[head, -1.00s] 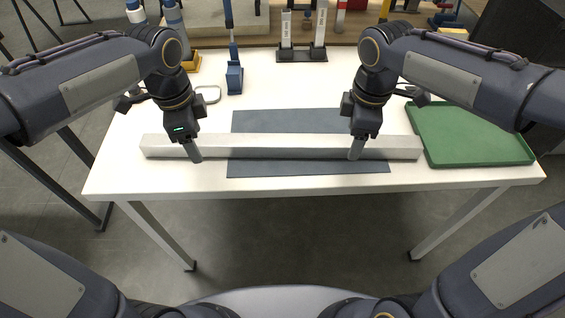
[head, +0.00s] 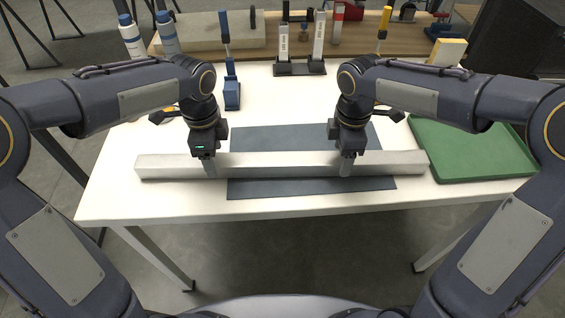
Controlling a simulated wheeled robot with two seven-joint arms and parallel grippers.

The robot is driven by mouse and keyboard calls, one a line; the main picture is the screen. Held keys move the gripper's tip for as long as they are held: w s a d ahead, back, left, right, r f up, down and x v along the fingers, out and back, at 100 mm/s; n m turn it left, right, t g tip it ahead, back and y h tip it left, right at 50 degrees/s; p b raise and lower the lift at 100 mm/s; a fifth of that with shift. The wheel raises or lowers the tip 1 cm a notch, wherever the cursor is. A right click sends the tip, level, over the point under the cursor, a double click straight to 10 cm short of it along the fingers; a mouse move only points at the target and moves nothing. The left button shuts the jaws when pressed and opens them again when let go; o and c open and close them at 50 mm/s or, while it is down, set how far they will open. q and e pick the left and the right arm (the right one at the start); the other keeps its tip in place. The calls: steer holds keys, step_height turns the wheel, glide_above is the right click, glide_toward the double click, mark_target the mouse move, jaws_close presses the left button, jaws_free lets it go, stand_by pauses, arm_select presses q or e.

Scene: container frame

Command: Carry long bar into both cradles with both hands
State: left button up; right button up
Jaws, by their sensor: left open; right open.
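The long bar (head: 280,166) is pale grey and square-sided. It lies left to right across a dark mat on the white table, in the head view. My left gripper (head: 210,170) is open over the left part of the bar, with a finger in front of the bar's near face. My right gripper (head: 346,168) is open over the right part in the same way. The far fingers are hidden, so contact with the bar cannot be told. I cannot make out for sure which things are the cradles.
The dark mat (head: 300,187) lies under the bar. A green tray (head: 470,150) is at the table's right. A blue clamp-like tool (head: 232,95) and a dark stand with two pale uprights (head: 300,68) stand behind. A wooden board with tools (head: 350,35) is at the back.

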arm_select(q)
steer(key=shift+f, duration=1.45)
arm_select(e)
steer(key=shift+f, duration=1.45)
arm_select(q)
steer(key=c, duration=1.4)
arm_select(e)
steer(key=c, duration=1.4)
arm_select(q)
jaws_close()
arm_select(e)
jaws_close()
arm_select(q)
steer(key=shift+r, duration=0.15)
arm_select(e)
steer(key=shift+r, duration=0.1)
